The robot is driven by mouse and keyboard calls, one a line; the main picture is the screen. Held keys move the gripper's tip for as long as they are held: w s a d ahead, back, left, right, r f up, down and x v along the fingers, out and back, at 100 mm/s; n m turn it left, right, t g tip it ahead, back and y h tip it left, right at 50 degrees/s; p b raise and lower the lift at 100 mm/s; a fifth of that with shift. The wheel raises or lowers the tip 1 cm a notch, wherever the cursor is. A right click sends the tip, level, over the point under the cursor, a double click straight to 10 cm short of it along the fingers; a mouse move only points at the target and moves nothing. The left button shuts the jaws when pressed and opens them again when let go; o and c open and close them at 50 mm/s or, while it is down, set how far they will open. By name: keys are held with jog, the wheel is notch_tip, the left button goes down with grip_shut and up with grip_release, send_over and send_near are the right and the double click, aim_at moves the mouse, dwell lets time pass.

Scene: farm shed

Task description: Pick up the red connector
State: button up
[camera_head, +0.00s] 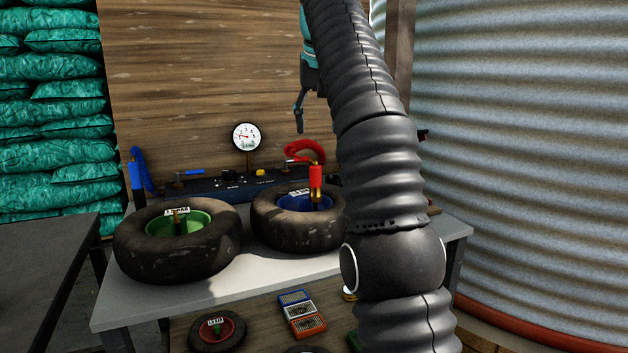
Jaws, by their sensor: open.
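The red connector (316,178) stands upright with its brass lower end over the blue hub (290,203) of the right tire (267,222). I cannot tell whether it is seated on a valve there. A red coiled hose (303,148) shows just behind its top. My gripper (299,112) is above and slightly left of the connector, apart from it, and holds nothing that I can see. One dark finger shows pointing down; my black-sleeved arm hides the rest.
A tire with a green hub (213,250) lies on the left of the grey table (285,265). Behind are a gauge (246,136), a dark panel (215,187) and a blue connector (136,175). A wooden wall (200,80) backs the table; corrugated metal (530,150) stands right.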

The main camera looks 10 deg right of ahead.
aim_at(316, 166)
jog(key=shift+x, duration=6.7)
grip_shut()
